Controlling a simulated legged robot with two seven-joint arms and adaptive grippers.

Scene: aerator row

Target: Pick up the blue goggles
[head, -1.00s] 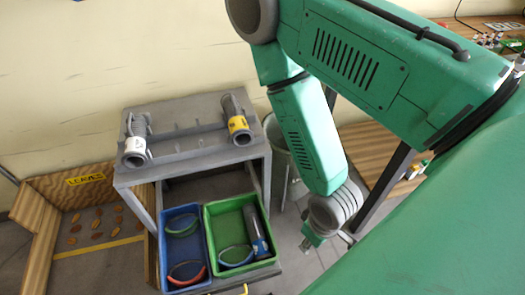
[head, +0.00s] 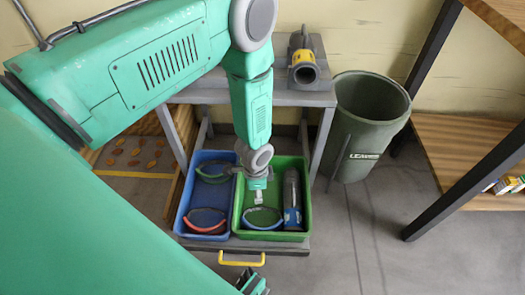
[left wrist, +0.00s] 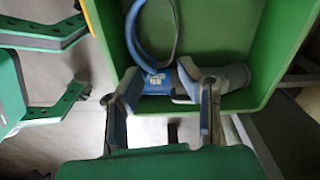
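The blue goggles (head: 262,218) lie in the near left part of the green crate (head: 306,222). Their loop also shows in the left wrist view (left wrist: 136,40). My left gripper (head: 257,199) is over the crate, beyond the goggles in the head view. In the left wrist view its two fingers (left wrist: 162,100) are apart with nothing between them held. A grey and blue cylindrical tool (head: 292,200) lies beside the goggles. My right gripper (head: 252,285) shows partly at the head view's bottom edge. Its fingers (left wrist: 72,68) are apart in the left wrist view.
A blue crate (head: 181,212) adjoins on the left, with green goggles (head: 212,171) and red goggles (head: 206,221). A grey bench (head: 240,95) stands behind the crates. A yellow handle (head: 242,260) is in front. A green bin (head: 368,130) stands right. Floor at right is clear.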

